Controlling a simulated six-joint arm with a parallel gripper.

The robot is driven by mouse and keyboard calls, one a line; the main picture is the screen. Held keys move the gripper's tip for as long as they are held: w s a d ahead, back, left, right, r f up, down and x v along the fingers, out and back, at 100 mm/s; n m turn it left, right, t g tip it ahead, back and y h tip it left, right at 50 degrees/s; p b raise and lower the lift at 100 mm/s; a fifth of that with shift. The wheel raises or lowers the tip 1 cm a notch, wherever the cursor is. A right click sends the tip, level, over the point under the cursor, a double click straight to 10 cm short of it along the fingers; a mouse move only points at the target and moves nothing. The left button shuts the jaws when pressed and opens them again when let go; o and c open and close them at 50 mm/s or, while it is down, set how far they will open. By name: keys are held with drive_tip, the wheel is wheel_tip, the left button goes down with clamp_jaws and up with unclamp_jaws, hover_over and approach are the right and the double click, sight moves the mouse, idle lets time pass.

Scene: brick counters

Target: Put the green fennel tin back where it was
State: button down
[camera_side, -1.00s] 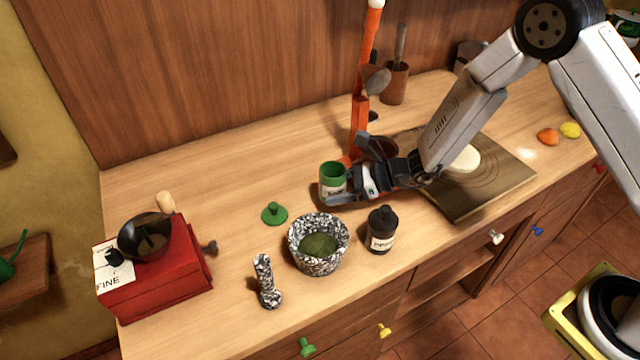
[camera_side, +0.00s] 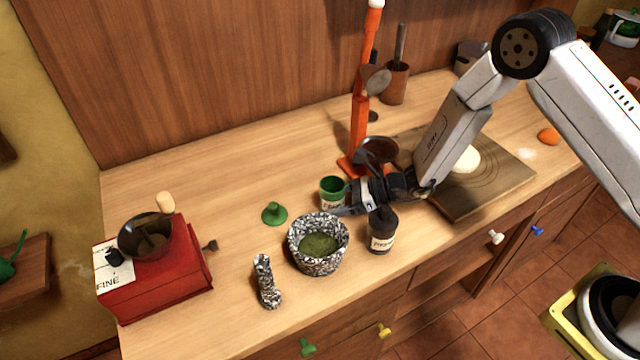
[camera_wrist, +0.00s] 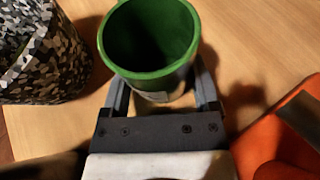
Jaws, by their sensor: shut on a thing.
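The green fennel tin (camera_side: 332,188) is upright and open-topped, with a pale label partly hidden by my gripper. My gripper (camera_side: 343,203) is shut on it from the right, low on its body. In the wrist view the tin (camera_wrist: 150,45) stands between the two fingers of my gripper (camera_wrist: 155,88), and its green inside looks empty. It is at or just above the counter; I cannot tell if it touches. A green knobbed lid (camera_side: 274,214) lies on the counter to the left of the tin.
A speckled mortar (camera_side: 300,250) holding green powder stands close in front of the tin, with its pestle (camera_side: 266,282) to the left. A dark labelled bottle (camera_side: 382,232) is just in front of my gripper. An orange stand (camera_side: 358,130) rises behind. The counter's back left is clear.

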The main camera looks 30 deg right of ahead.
unclamp_jaws()
drive_tip(key=shift+v, duration=3.9)
